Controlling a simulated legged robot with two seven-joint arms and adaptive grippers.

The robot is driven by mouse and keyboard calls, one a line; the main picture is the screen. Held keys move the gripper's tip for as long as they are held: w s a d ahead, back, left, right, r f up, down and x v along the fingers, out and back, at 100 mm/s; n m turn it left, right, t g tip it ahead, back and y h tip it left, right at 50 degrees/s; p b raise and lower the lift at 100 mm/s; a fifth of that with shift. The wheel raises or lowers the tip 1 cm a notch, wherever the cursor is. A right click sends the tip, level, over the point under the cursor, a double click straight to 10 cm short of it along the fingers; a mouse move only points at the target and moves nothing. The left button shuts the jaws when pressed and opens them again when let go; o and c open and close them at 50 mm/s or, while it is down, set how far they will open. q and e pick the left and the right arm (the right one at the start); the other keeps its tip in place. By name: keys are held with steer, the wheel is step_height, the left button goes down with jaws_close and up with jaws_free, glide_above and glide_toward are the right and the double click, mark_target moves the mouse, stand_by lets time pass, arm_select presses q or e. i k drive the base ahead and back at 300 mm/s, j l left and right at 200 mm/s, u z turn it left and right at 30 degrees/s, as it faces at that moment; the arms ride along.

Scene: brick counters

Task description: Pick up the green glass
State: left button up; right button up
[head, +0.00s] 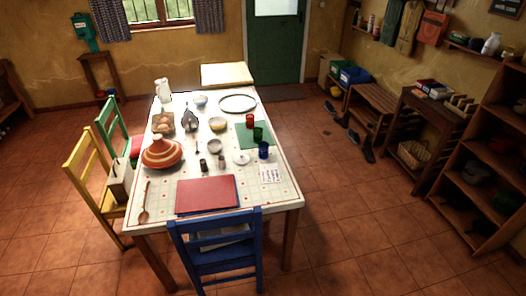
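The green glass (258,134) stands upright on the right side of the table, on or at the edge of a green mat (243,138). A red glass (249,121) stands just behind it. A blue glass (263,151) stands just in front of it, nearer the table's right edge. Nothing hides the green glass. Neither of my grippers shows in the head view.
The white patterned table (262,199) also holds a striped tagine (161,153), bowls (219,124), a red board (206,194) and a wooden spoon (144,203). A blue chair (218,250) stands at the front edge. The tiled floor right of the table (345,205) is clear.

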mark_target(258, 135)
steer(key=i+l+z, duration=0.25)
steer(key=l+z, duration=0.2)
steer(key=i+l+z, duration=0.6)
steer(key=z, duration=0.3)
steer(key=i+z, duration=0.4)
steer(key=i+l+u, duration=0.1)
steer(key=i, duration=0.35)
steer(key=i+l+u, duration=0.1)
steer(key=i, duration=0.35)
